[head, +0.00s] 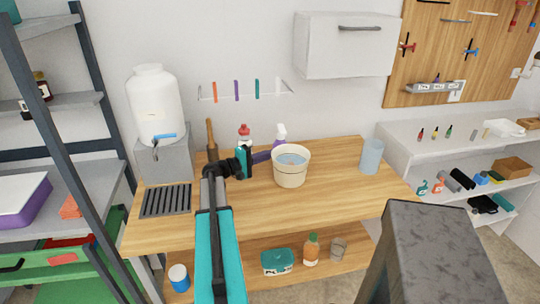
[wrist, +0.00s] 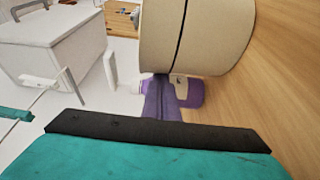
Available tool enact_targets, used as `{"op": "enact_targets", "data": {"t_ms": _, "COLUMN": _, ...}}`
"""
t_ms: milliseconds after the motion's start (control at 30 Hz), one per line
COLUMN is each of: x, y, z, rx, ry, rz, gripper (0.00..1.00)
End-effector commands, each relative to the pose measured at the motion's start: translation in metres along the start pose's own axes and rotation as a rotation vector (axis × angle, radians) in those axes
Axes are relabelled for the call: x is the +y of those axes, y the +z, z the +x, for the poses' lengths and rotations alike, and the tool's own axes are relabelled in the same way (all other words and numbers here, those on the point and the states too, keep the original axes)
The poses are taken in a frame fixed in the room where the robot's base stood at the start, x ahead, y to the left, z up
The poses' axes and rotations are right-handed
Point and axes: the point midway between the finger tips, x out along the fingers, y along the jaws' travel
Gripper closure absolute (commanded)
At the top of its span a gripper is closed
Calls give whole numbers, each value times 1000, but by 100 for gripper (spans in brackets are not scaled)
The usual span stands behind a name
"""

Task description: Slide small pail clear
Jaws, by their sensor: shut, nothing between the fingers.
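The small pail (head: 290,174) is cream-coloured and stands upright on the wooden worktop, with something light blue inside. Its side also fills the upper right of the wrist view (wrist: 195,35), with a dark line across it. My gripper (head: 265,156) has purple fingers and is shut and empty. It reaches in from the left, with its tips close beside the pail's left side. In the wrist view the fingers (wrist: 163,98) end right by the pail's edge; I cannot tell whether they touch it.
A purple spray bottle (head: 280,134) and a red-capped bottle (head: 244,134) stand behind the pail and gripper. A white water dispenser (head: 155,105) and a dark grate (head: 166,201) are at left. A grey-blue cylinder (head: 371,157) stands at right; the worktop in front is clear.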

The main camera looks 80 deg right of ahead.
Motion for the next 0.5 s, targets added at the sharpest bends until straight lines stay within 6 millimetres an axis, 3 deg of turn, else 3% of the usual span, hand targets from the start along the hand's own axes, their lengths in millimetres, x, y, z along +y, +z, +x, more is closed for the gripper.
{"op": "enact_targets", "data": {"t_ms": 500, "x": -2, "y": 46, "z": -15, "rx": -3, "ry": 0, "rz": 1, "gripper": 100}}
